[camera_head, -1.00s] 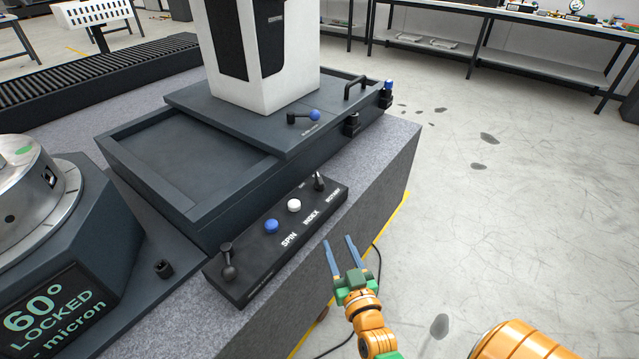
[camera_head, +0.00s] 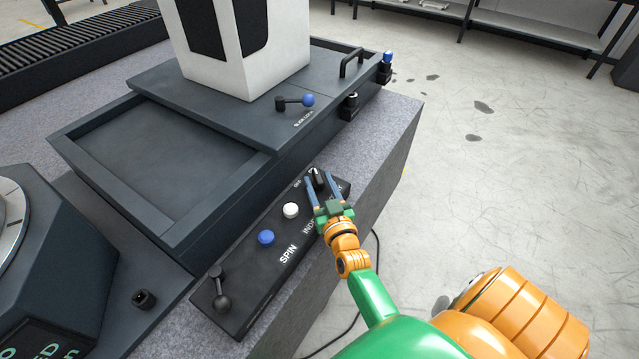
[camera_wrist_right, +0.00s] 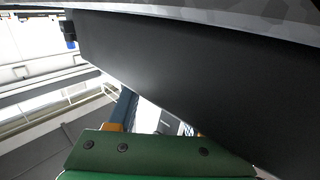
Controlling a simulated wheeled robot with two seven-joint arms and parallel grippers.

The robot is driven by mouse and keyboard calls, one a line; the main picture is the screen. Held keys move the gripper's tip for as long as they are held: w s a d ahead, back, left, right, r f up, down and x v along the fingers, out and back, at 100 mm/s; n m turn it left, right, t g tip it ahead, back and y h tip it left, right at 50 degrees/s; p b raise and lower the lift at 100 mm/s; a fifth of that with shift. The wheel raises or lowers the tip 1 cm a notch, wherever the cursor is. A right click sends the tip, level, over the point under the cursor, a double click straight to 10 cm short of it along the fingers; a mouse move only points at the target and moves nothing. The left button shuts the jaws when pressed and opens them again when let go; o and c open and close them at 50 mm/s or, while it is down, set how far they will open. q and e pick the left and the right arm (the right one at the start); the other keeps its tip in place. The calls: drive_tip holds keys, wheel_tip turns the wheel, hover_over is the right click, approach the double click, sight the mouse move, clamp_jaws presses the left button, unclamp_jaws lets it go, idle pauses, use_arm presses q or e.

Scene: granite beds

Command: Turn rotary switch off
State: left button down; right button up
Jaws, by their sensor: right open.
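The rotary switch (camera_head: 315,177) is a black knob with a light mark, at the far right end of the black control panel (camera_head: 262,283). My right gripper (camera_head: 320,184) is open, with its two blue-grey fingers on either side of the knob in the head view. I cannot tell whether they touch it. The gripper covers part of the panel's lettering near the knob. In the wrist view the green gripper body (camera_wrist_right: 150,155) fills the bottom, a dark surface lies ahead, and the switch does not show. My left gripper is not in view.
A white button (camera_head: 290,210), a blue button (camera_head: 266,237) and a black lever (camera_head: 220,290) share the panel. A blue-tipped lever (camera_head: 307,100) sits on the dark slide behind it. A white column (camera_head: 290,55) stands there. The floor at the right is open.

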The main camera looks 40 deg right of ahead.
drive_tip(key=shift+r, duration=0.1)
clamp_jaws()
